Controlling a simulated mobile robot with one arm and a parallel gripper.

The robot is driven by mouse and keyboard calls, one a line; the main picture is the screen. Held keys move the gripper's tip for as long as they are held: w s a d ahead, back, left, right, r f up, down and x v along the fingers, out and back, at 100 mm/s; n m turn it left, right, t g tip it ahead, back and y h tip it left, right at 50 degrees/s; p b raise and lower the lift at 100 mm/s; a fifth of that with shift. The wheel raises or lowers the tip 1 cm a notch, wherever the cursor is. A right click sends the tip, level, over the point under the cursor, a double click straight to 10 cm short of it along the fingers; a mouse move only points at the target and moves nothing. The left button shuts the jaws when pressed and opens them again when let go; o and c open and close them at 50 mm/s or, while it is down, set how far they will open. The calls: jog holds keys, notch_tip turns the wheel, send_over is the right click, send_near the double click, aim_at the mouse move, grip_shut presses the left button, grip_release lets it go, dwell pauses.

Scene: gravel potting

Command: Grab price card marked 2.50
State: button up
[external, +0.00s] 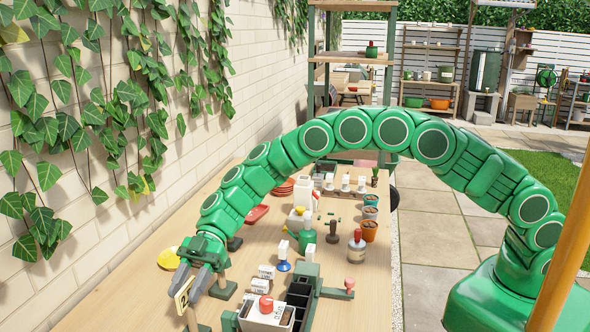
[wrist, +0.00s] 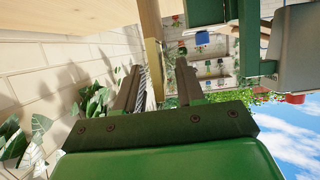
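A small yellow-edged price card (external: 183,292) with a dark mark like a "2" stands at the near left of the table; the rest of its marking is too small to read. My gripper (external: 195,284) reaches down to it, with the fingertips right at the card. In the wrist view, the card's yellowish edge (wrist: 153,68) shows edge-on between the two fingers of my gripper (wrist: 161,88). It is closer to the left finger, and a gap shows to the right finger. The fingers are apart, and I see no clear grip on the card.
A yellow dish (external: 169,258) lies behind, near the ivy-covered wall (external: 50,170). Pots (external: 369,230) line the table's right edge.

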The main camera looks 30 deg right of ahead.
jog(key=x, duration=0.2)
jog(key=shift+s+a, duration=0.2)
jog(key=shift+s, duration=0.05)
grip_shut()
dwell(1.2)
